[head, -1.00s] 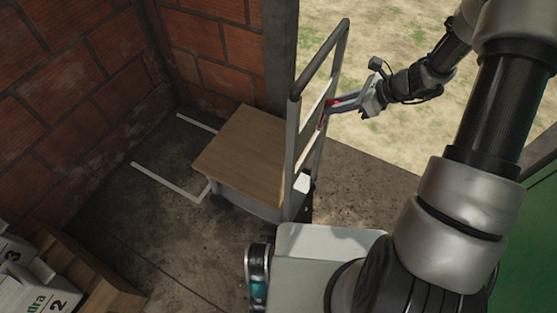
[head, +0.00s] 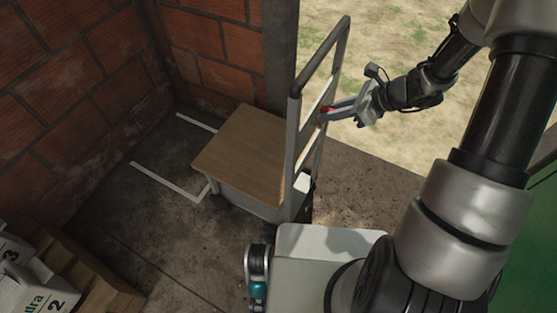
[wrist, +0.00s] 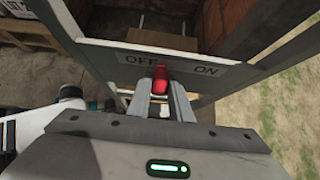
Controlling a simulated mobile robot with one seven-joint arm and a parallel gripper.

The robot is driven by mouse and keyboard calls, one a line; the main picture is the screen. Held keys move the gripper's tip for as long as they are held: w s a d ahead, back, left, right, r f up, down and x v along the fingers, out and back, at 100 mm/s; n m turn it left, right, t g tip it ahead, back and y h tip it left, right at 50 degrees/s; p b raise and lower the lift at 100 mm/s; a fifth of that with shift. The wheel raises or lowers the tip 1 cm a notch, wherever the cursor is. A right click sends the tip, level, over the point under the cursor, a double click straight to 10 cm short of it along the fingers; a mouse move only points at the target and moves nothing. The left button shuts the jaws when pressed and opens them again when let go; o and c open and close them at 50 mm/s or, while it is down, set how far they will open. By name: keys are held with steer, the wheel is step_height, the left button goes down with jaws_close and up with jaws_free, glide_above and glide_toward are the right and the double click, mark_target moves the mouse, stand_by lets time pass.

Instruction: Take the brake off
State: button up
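In the head view the red lever (head: 325,109) shows on the upright frame of the cart (head: 290,180). My gripper (wrist: 162,88) has one finger on each side of the knob, with hardly any gap, and looks shut on it. The head view also shows my gripper (head: 332,110) at the lever. The lever's lower part is hidden.
The cart has a wooden top (head: 240,155) and stands beside white floor marks (head: 170,183), with a brick wall (head: 70,70) behind. White boxes (head: 28,285) lie at the lower left. Open grassy ground (head: 400,40) is on the right.

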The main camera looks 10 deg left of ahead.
steer(key=shift+s+a+f, duration=0.15)
steer(key=shift+s+a, duration=0.1)
steer(key=shift+s, duration=0.45)
steer(key=shift+s+a+f+b, duration=0.2)
steer(key=shift+s+f+b, duration=0.15)
steer(key=shift+s+b, duration=0.15)
steer(key=shift+s+a+f+b, duration=0.2)
steer(key=shift+s+f+b, duration=0.2)
steer(key=shift+b, duration=0.2)
steer(key=shift+s+a, duration=0.15)
steer(key=shift+s, duration=0.25)
steer(key=o, duration=0.6)
steer(key=shift+o, duration=0.4)
steer(key=shift+w, duration=0.1)
